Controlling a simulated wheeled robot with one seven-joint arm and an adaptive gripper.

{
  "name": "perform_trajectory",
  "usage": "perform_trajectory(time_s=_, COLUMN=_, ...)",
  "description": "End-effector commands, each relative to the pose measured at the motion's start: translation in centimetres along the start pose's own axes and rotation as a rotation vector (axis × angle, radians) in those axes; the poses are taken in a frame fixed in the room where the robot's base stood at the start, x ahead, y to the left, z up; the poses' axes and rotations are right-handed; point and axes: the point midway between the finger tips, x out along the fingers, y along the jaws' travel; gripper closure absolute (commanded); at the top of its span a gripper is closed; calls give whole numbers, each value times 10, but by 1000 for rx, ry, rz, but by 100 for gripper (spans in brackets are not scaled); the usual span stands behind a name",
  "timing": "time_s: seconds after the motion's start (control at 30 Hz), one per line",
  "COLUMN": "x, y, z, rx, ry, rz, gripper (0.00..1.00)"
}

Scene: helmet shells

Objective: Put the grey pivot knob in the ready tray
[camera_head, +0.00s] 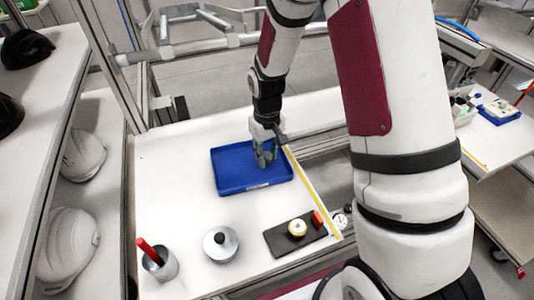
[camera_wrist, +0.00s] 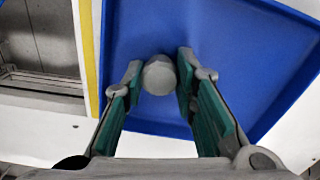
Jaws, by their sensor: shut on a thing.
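The grey pivot knob (camera_wrist: 159,75) is a small rounded grey piece between my fingertips in the wrist view. My gripper (camera_wrist: 157,85) is shut on it, with a finger pad on each side. The blue tray (camera_head: 231,181) lies on the white table in the head view, and its blue floor (camera_wrist: 235,60) fills much of the wrist view behind the knob. My gripper (camera_head: 265,160) is over the right part of the tray. The knob is hard to make out in the head view. I cannot tell whether it touches the tray floor.
A yellow strip (camera_head: 315,195) runs along the table's right edge. White helmet shells (camera_head: 66,245) sit on the left shelf.

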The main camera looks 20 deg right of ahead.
Motion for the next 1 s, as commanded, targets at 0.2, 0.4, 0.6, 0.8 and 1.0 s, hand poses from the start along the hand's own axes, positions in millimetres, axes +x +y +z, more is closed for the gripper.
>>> perform_trajectory(time_s=0.2, x=4, y=0, z=0, rx=0, ry=-1, rz=0, gripper=72)
perform_trajectory(time_s=0.4, x=3, y=0, z=0, rx=0, ry=-1, rz=0, gripper=54)
perform_trajectory(time_s=0.6, x=2, y=0, z=0, rx=0, ry=0, rz=0, gripper=54)
perform_trajectory(time_s=0.8, x=-18, y=0, z=-1, rx=0, ry=4, rz=1, gripper=54)
perform_trajectory(time_s=1.0, x=-60, y=0, z=-1, rx=1, ry=6, rz=1, gripper=54)
